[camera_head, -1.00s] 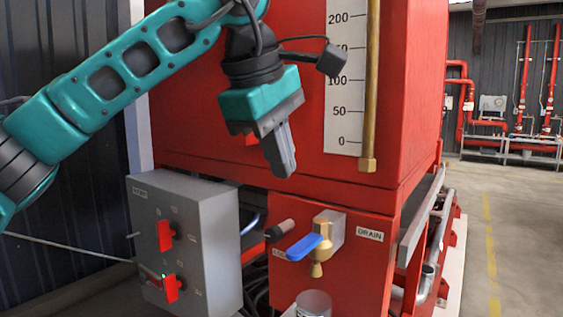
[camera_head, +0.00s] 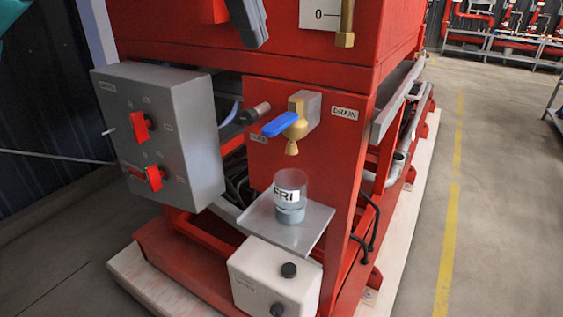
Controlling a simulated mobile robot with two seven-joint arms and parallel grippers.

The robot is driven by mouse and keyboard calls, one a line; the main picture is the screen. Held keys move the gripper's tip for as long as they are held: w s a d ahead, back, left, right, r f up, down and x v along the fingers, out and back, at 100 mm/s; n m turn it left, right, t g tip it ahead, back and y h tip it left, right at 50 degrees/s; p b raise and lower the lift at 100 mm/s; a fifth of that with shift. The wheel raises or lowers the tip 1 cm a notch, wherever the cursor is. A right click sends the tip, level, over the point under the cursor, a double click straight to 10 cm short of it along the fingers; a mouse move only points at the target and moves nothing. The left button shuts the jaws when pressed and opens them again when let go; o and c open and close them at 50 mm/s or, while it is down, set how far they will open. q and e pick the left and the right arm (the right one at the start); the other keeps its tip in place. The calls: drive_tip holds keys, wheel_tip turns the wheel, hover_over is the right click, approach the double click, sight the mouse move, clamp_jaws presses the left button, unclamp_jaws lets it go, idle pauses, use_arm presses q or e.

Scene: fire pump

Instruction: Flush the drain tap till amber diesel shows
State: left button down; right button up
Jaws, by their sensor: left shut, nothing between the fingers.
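The brass drain tap (camera_head: 297,121) sits on the red front panel beside a DRAIN label (camera_head: 345,113). Its blue lever (camera_head: 280,125) points left and its spout points down; I see no stream from it. Below stands a clear jar (camera_head: 291,186) marked FRI, upright on a grey shelf (camera_head: 313,229), with grey-blue content in its lower part. My right gripper is not in view.
A grey control box (camera_head: 185,165) with two red handles (camera_head: 147,178) stands left of the tap. A dark-tipped pipe (camera_head: 249,115) juts out near the lever. Floor at right is clear.

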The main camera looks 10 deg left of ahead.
sight(271, 127)
use_arm(q)
drive_tip(key=shift+w+r+m+g+y+p, duration=0.1)
drive_tip(key=shift+r+m+g+p, duration=0.2)
drive_tip(key=shift+m, duration=2.6)
drive_tip(key=shift+s+r+m+g+y+p, duration=0.15)
drive_tip(key=shift+m+p, duration=0.25)
drive_tip(key=shift+m, duration=2.5)
drive_tip(key=shift+w+r+m+g+y+p, duration=0.15)
drive_tip(key=shift+r+m+g+p, duration=0.15)
drive_tip(key=shift+m, duration=2.6)
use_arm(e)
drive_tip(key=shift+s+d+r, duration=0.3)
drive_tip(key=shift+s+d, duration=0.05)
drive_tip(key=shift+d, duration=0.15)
use_arm(q)
drive_tip(key=x, duration=0.4)
drive_tip(key=b+x, duration=0.1)
drive_tip(key=x, duration=0.8)
drive_tip(key=shift+s+f+b, duration=0.2)
drive_tip(key=shift+s+b, duration=0.15)
drive_tip(key=shift+f, duration=0.4)
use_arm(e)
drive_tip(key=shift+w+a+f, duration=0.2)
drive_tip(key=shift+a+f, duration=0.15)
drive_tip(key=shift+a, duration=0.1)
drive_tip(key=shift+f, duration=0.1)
